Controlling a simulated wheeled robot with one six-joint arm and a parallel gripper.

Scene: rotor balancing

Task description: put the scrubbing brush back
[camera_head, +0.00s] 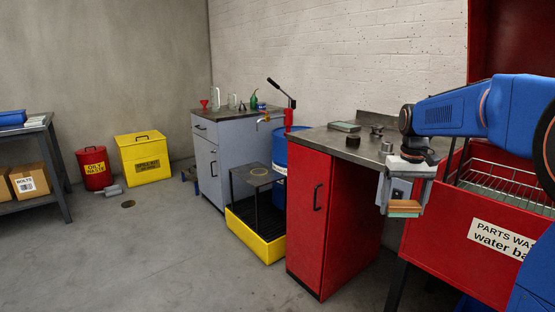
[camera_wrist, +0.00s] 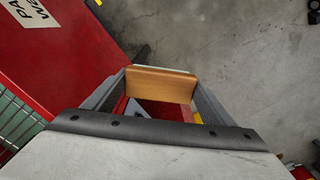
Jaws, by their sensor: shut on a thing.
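My gripper (camera_head: 403,203) is shut on the scrubbing brush (camera_head: 405,208), a wooden block with a thin greenish layer along its underside. It holds the brush in the air in front of the gap between the red cabinet and the red parts washer (camera_head: 440,236). In the wrist view the brush's wooden block (camera_wrist: 161,84) sits between the two grey fingers, with the floor below. The bristles cannot be made out clearly.
The red cabinet (camera_head: 322,215) has a metal top carrying a flat greenish box (camera_head: 344,127) and small dark metal parts. A wire rack (camera_head: 505,185) lies in the washer. A blue drum and a yellow tray (camera_head: 262,243) stand left; the floor in front is clear.

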